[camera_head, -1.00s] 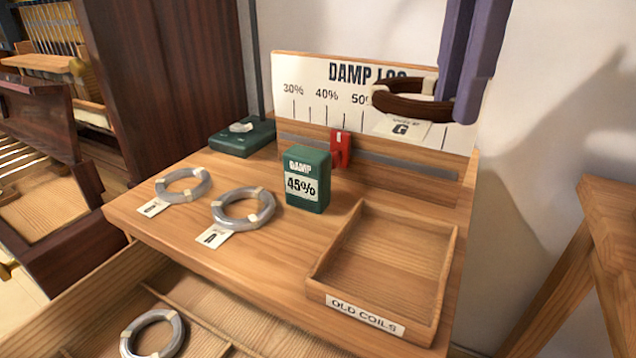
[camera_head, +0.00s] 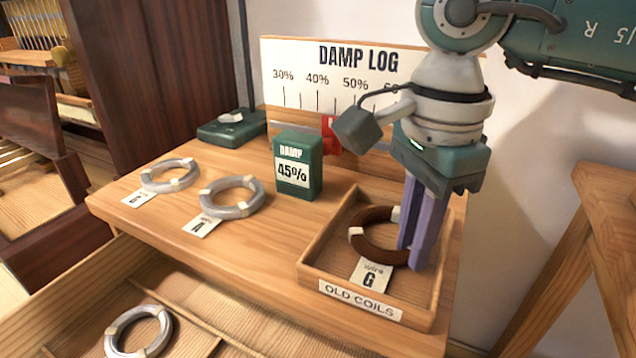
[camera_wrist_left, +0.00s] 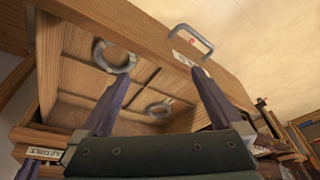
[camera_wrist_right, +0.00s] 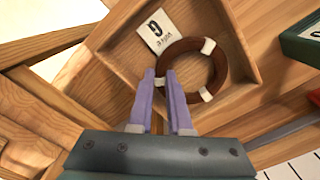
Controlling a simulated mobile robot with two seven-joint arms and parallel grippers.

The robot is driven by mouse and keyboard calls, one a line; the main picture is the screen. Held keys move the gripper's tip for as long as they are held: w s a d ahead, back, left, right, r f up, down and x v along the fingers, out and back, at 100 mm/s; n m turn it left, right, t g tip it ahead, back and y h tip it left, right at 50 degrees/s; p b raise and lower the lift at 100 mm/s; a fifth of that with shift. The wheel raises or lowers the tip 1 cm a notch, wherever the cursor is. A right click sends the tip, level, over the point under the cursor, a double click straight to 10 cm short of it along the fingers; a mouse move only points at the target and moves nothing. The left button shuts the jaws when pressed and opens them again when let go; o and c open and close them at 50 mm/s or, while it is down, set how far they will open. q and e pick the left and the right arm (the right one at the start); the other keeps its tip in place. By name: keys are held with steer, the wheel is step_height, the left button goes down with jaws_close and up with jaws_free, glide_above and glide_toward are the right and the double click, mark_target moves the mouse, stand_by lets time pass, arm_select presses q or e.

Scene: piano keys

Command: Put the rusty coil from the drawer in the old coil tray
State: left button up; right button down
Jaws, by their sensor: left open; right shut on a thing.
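The rusty coil (camera_head: 366,243) is a brown ring with pale ties and a tag marked G. It lies in or just above the floor of the old coil tray (camera_head: 318,249), inside its walls; exact contact is hard to tell. My right gripper (camera_head: 414,262) points down into the tray and is shut on the coil's right side. The right wrist view shows the coil (camera_wrist_right: 222,75) at the fingertips (camera_wrist_right: 163,80), with its tag beside it. My left gripper (camera_wrist_left: 155,98) is open and empty near the open drawer (camera_wrist_left: 60,75), out of the head view.
Two grey coils (camera_head: 232,197) (camera_head: 170,175) with tags lie on the bench top left of the tray. A green damp box (camera_head: 298,165) stands behind the tray. Another grey coil (camera_head: 139,332) lies in the open drawer. A wooden stand (camera_head: 600,210) is at the right.

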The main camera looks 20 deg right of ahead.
arm_select(q)
steer(key=shift+f, duration=0.1)
steer(key=shift+f, duration=0.15)
arm_select(e)
steer(key=shift+f, duration=0.25)
steer(key=c, duration=0.8)
jaws_free()
steer(key=shift+r, duration=0.1)
steer(key=shift+c, duration=0.2)
arm_select(q)
steer(key=shift+r, duration=0.35)
arm_select(e)
steer(key=shift+r, duration=0.3)
arm_select(q)
steer(key=shift+r+p, duration=0.65)
steer(key=shift+p, duration=0.1)
arm_select(e)
step_height(320, 180, up, 12)
steer(key=shift+f, duration=0.1)
